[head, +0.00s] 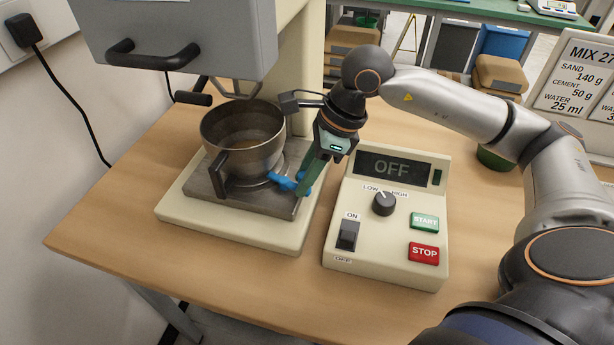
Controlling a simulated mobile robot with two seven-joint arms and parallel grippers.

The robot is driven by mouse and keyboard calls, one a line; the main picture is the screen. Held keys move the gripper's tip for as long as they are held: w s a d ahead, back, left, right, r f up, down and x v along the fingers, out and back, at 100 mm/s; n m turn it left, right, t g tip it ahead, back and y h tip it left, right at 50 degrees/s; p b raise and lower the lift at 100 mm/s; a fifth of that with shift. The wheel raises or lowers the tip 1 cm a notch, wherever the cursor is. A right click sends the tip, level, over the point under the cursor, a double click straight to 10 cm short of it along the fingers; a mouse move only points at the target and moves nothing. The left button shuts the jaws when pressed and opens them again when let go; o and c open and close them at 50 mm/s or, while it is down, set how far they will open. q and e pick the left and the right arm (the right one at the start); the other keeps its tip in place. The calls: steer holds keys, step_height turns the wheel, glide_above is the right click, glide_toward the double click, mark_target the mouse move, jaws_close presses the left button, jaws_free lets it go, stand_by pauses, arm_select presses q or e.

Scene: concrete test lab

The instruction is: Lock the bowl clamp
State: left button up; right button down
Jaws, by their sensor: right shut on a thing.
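The metal mixing bowl (240,137) stands upright on the grey plate of the mixer base (238,230). The bowl clamp is a blue lever (283,181) at the bowl's lower right front. My right gripper (304,187) points down at the lever from above right. Its green fingers are shut on the lever's right end, and partly cover it. Whether the clamp is locked cannot be told. My left gripper is not in view.
The control box (386,262) stands close to the right, with its display reading OFF. The grey mixer head (180,40) with a black handle hangs above the bowl. The table (125,205) is clear at front left.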

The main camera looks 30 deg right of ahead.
steer(key=shift+s+a+m+t+h+b, duration=0.1)
steer(key=shift+a+m+t+h+b, duration=0.25)
steer(key=shift+m, duration=0.55)
steer(key=c, duration=0.7)
jaws_free()
steer(key=shift+o, duration=0.2)
steer(key=shift+r, duration=0.1)
steer(key=v, duration=1.2)
steer(key=shift+r+p, duration=0.15)
steer(key=shift+p, duration=0.25)
steer(key=shift+s, duration=0.1)
